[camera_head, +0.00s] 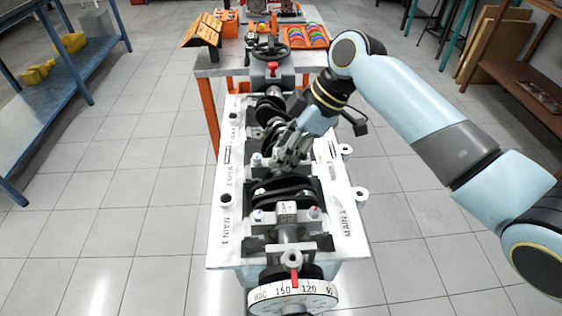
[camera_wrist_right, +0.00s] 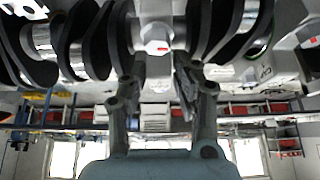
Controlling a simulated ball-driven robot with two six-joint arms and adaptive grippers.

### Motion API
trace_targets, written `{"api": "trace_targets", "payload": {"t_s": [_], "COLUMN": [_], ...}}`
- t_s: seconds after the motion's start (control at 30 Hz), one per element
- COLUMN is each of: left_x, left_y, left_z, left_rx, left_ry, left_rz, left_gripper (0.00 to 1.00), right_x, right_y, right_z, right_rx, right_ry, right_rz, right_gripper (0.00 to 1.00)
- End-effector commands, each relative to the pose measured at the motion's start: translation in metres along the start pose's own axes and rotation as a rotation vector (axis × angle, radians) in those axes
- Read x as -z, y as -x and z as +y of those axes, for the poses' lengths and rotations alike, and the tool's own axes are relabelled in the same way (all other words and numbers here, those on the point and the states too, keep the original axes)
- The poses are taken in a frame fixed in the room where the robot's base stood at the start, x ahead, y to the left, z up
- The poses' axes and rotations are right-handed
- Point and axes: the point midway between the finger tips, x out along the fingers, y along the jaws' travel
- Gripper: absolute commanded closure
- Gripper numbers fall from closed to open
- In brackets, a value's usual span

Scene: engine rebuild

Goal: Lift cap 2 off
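The engine block (camera_head: 214,238) stands with its crankshaft (camera_head: 283,190) along the middle and main labels on its rails. My right gripper (camera_head: 288,158) is down over the crankshaft at the MAIN 2 position and hides most of cap 2 there. A bolt head (camera_head: 257,160) shows beside it. In the right wrist view, the fingertips of my right gripper (camera_wrist_right: 160,72) are apart, with a grey bolt or cap part (camera_wrist_right: 157,42) with a red mark just beyond them. I see no clear contact. Cap 1 (camera_head: 287,210) sits nearer, at MAIN 1. My left gripper is not in view.
A degree wheel (camera_head: 293,297) is on the near crankshaft end. A blue shelf (camera_head: 62,75) is at left. The floor on the left is clear.

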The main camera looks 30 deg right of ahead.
Motion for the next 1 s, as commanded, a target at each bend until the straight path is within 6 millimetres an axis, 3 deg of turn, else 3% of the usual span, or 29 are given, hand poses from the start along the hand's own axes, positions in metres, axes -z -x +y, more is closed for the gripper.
{"api": "trace_targets", "payload": {"t_s": [0.07,0.27,0.77,1.0], "left_x": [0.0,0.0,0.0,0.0], "left_y": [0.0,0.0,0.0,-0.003], "left_z": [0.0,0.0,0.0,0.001], "left_rx": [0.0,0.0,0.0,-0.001], "left_ry": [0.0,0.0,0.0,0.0], "left_rz": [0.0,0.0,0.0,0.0], "left_gripper": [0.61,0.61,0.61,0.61], "right_x": [0.0,0.0,0.003,0.02], "right_y": [0.0,0.0,0.004,0.033], "right_z": [0.0,0.0,0.001,0.002], "right_rx": [0.0,0.0,-0.003,-0.005], "right_ry": [0.0,0.0,0.001,0.004], "right_rz": [0.0,0.0,0.003,0.004], "right_gripper": [0.74,1.0,1.0,1.0]}}
